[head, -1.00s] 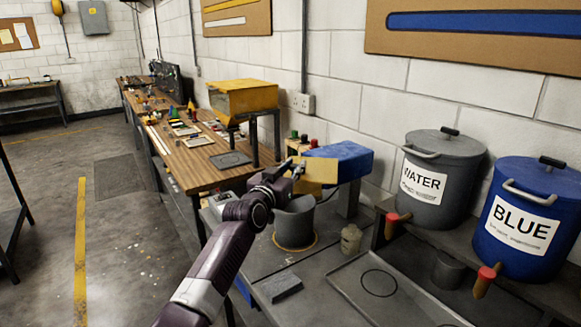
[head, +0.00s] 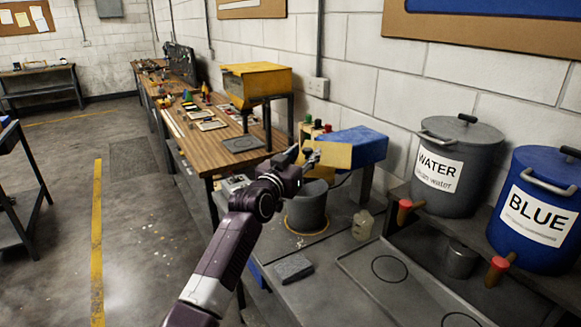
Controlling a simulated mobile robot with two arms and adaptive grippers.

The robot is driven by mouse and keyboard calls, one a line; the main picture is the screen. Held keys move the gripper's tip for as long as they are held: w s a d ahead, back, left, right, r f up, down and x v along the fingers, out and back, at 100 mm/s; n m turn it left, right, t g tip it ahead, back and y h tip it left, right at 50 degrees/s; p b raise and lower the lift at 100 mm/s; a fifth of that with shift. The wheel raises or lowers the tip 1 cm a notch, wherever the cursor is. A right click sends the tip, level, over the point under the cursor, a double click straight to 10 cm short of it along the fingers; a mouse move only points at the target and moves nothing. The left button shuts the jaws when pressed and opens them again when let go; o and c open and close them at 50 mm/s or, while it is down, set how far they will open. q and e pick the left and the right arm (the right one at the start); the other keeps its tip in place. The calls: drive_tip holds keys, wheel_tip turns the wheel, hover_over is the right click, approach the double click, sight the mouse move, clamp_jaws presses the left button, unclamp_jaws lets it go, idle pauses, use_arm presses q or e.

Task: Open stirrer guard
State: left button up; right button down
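The stirrer stands on the grey bench, with a blue head (head: 362,146) at the right. A yellow guard panel (head: 338,155) is at the left end of the head, above a grey pot (head: 306,210). My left gripper (head: 304,153) is at the left edge of the panel, with its fingers spread apart. Whether a finger touches the panel cannot be told. My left wrist hides part of the area above the pot. My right gripper is not in view.
A grey WATER bucket (head: 455,165) and a blue BLUE bucket (head: 530,225) with red-handled taps stand at the right. A small beige bottle (head: 363,224) and a grey block (head: 293,268) are near the pot. A wooden workbench (head: 197,152) runs behind.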

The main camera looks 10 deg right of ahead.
use_arm(q)
drive_tip(key=v, duration=0.9)
drive_tip(key=shift+s, duration=0.25)
drive_tip(key=shift+a, duration=0.15)
